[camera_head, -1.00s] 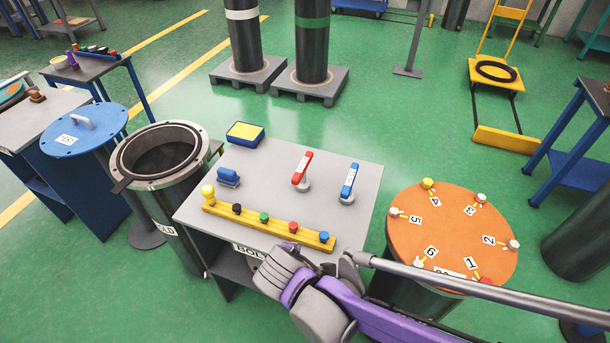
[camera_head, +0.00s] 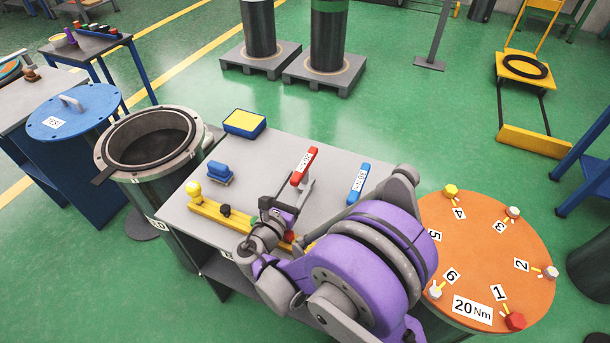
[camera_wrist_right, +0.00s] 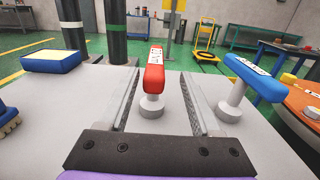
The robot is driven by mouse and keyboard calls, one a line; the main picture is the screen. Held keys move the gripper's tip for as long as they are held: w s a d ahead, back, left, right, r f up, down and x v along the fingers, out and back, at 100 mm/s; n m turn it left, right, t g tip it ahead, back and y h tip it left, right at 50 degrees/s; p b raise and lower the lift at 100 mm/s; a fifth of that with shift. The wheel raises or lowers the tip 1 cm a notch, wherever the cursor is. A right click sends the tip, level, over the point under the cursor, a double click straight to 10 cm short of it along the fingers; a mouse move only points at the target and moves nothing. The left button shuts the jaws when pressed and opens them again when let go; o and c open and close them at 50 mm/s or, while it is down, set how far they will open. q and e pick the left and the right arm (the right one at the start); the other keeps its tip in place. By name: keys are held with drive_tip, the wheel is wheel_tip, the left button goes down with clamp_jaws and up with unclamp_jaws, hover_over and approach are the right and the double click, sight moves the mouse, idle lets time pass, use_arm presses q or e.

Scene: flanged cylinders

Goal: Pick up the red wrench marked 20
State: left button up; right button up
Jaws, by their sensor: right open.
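The red wrench (camera_head: 304,165) with a white label stands on the grey table, its red handle raised on a short grey post. It also shows in the right wrist view (camera_wrist_right: 154,75), between the two fingers and apart from both. My right gripper (camera_head: 292,188) is open, with its fingers reaching along either side of the wrench; in the right wrist view the gripper (camera_wrist_right: 158,95) is empty. A blue wrench (camera_head: 358,183) stands to the right, also in the right wrist view (camera_wrist_right: 252,80), outside the right finger. The left gripper is not in view.
The grey table (camera_head: 270,150) also holds a blue brush (camera_head: 220,173), a yellow-topped blue box (camera_head: 244,123) and a yellow rack (camera_head: 205,205), partly hidden by my arm. An orange round top (camera_head: 490,250) with numbered bolts stands right. An open cylinder (camera_head: 190,150) stands left.

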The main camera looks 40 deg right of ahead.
sight(305, 166)
drive_tip(key=x, duration=0.6)
drive_tip(key=shift+w+a+r, duration=0.1)
drive_tip(key=shift+w, duration=0.25)
clamp_jaws()
